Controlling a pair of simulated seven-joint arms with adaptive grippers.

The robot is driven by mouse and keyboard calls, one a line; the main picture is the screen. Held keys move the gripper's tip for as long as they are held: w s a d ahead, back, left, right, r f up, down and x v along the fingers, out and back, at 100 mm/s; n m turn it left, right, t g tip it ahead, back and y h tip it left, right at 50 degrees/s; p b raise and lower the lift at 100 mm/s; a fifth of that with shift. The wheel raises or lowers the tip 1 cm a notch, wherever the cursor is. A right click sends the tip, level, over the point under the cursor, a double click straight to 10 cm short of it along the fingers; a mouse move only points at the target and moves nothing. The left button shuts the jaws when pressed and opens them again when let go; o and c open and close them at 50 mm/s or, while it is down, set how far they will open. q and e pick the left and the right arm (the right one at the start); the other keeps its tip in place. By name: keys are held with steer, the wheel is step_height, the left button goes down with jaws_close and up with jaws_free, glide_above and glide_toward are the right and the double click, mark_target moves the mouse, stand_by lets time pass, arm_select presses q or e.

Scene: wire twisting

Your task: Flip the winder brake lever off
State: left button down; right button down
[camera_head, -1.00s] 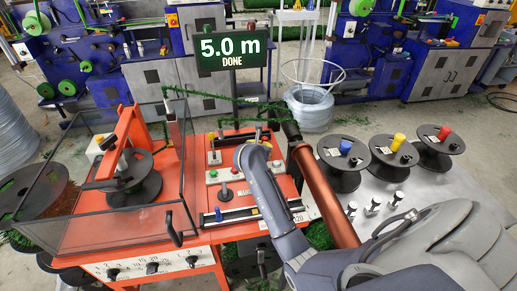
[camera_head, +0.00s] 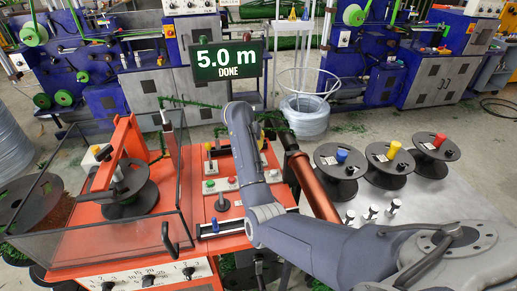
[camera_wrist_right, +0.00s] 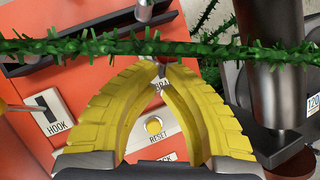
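My right arm reaches in from the right in the head view, and its own forearm hides its gripper there. In the right wrist view my right gripper (camera_wrist_right: 165,72) has yellow fingers with their tips together. They point at a label starting "BRA" (camera_wrist_right: 160,86) on the orange panel (camera_wrist_right: 85,85). A small dark and red piece, perhaps the brake lever (camera_wrist_right: 162,67), shows at the fingertips. The fingers hide most of it, so I cannot tell whether they grip it or which way it is set. My left gripper is not in view.
A green, bristly twisted strand (camera_wrist_right: 150,47) crosses above the fingertips. A yellow RESET button (camera_wrist_right: 153,126) and a HOOK switch (camera_wrist_right: 46,110) are close by. The display (camera_head: 228,60) reads "5.0 m DONE". A clear-walled guard (camera_head: 110,235) surrounds the reel (camera_head: 130,195) at left.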

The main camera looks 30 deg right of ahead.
steer(key=shift+w, duration=0.2)
steer(key=shift+r, duration=0.15)
steer(key=shift+r, duration=0.65)
steer(key=shift+s, duration=0.1)
steer(key=s+a+v, duration=0.1)
steer(key=v, duration=1.2)
steer(key=shift+f, duration=0.45)
